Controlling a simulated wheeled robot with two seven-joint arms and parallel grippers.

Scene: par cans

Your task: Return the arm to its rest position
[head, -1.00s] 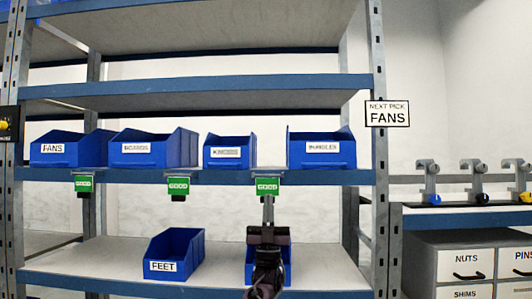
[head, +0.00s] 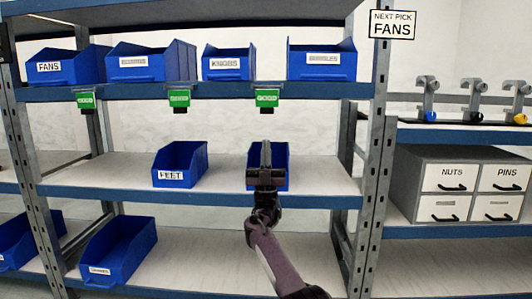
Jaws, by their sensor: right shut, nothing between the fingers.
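My right gripper (head: 266,158) is shut and empty. It points up and forward, at the height of the middle shelf. It stands in front of a blue bin (head: 282,168) and hides most of that bin, including any label. I cannot tell the gap between the gripper and the bin. My right arm (head: 275,255) comes up from the bottom of the view. My left gripper is not in view.
The upper shelf holds blue bins, among them FANS (head: 67,66). Green tags (head: 267,98) hang from its edge. The FEET bin (head: 180,164) stands left of my gripper. A drawer cabinet (head: 408,190) stands right of the rack post (head: 377,150). Lower bins (head: 120,250) sit at left.

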